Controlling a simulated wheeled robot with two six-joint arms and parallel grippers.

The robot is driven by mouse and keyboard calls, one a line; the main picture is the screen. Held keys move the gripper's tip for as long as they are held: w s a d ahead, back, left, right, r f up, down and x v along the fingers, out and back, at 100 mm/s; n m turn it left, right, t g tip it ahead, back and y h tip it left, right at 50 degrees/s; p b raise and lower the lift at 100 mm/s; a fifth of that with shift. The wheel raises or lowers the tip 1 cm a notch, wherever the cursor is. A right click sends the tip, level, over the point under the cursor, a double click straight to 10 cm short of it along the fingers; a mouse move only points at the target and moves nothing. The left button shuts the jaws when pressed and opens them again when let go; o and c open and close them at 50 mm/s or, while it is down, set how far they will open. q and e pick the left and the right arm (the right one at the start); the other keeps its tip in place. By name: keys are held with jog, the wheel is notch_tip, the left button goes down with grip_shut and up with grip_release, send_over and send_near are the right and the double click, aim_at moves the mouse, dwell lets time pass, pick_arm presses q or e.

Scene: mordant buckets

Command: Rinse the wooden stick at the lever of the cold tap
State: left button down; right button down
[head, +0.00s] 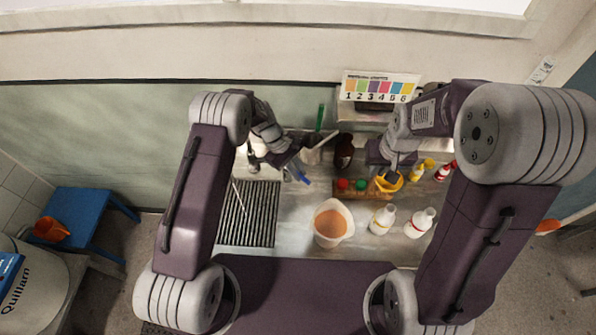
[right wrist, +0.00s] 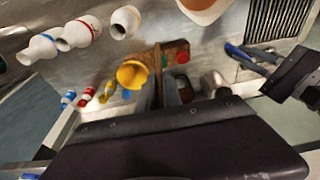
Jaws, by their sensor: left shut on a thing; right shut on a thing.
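A thin pale stick (head: 239,197) shows over the left edge of the dark grate, below my left forearm; I cannot tell whether it is the wooden stick or what it rests on. My left gripper (head: 297,166) is shut at a narrow blue piece (head: 302,177), which also shows in the right wrist view (right wrist: 238,54); whether that is a tap lever or a held tool is unclear.
The slatted grate (head: 262,215) fills the counter's left. A white bucket of orange liquid (head: 331,222) and white bottles (head: 382,220) stand at the front. A wooden rack (head: 350,195) with red and green tops and a dark bottle (head: 344,150) stand behind.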

aim_at(374, 180)
pick_arm(q)
jog(key=c, duration=1.4)
grip_release()
jog(key=shift+w+r, duration=0.1)
jog(key=shift+r, duration=0.05)
pick_arm(e)
jog(key=shift+r, duration=0.1)
